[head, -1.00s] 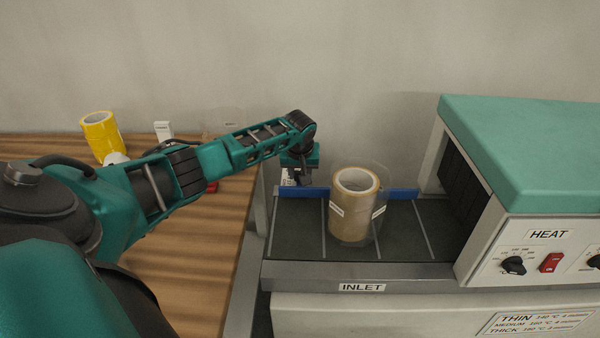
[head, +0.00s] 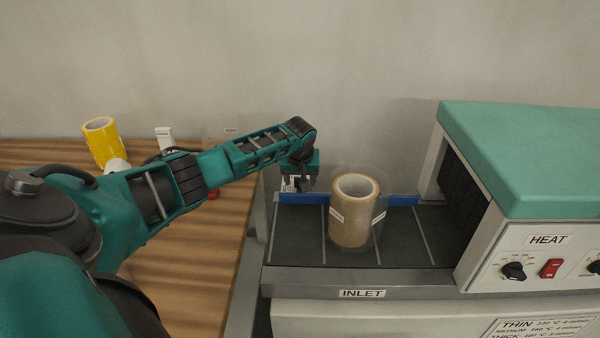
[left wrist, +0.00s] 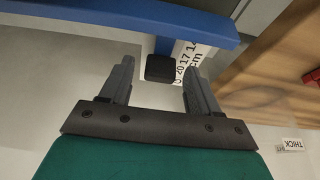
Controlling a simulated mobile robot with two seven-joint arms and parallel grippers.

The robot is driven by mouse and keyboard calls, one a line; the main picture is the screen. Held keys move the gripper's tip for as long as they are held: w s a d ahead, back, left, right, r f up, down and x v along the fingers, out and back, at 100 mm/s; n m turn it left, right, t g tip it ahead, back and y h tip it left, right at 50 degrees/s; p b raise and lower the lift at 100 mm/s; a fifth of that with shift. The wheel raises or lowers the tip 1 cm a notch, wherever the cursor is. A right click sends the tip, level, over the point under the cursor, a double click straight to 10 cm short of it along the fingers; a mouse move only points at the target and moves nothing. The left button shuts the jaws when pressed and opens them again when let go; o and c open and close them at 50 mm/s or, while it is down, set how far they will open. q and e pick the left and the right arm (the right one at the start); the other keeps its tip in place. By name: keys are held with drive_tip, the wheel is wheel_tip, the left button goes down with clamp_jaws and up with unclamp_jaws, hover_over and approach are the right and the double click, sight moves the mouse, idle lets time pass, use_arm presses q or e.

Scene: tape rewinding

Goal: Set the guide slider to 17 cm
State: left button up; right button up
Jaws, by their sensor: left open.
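The guide is a long blue bar (head: 404,199) along the back of the inlet bed; it crosses the top of the left wrist view (left wrist: 120,18). Its black slider knob (left wrist: 160,68) shows between my left gripper's fingertips. My left gripper (left wrist: 160,72) is open, one finger on each side of the knob, with a gap visible on both sides. A white scale (left wrist: 193,60) beside the knob reads 20, 17, 14 and cm, partly covered by it. I cannot tell the exact setting. In the head view my left gripper (head: 297,184) is at the bar's left end. My right gripper is not in view.
A tan tape roll in clear film (head: 352,215) stands on the inlet bed (head: 400,245), close to the bar. The teal-topped heat machine (head: 530,150) is at right.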

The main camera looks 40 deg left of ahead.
use_arm(q)
drive_tip(key=p+v, duration=0.2)
drive_tip(key=v, duration=1)
drive_tip(key=shift+r, duration=0.4)
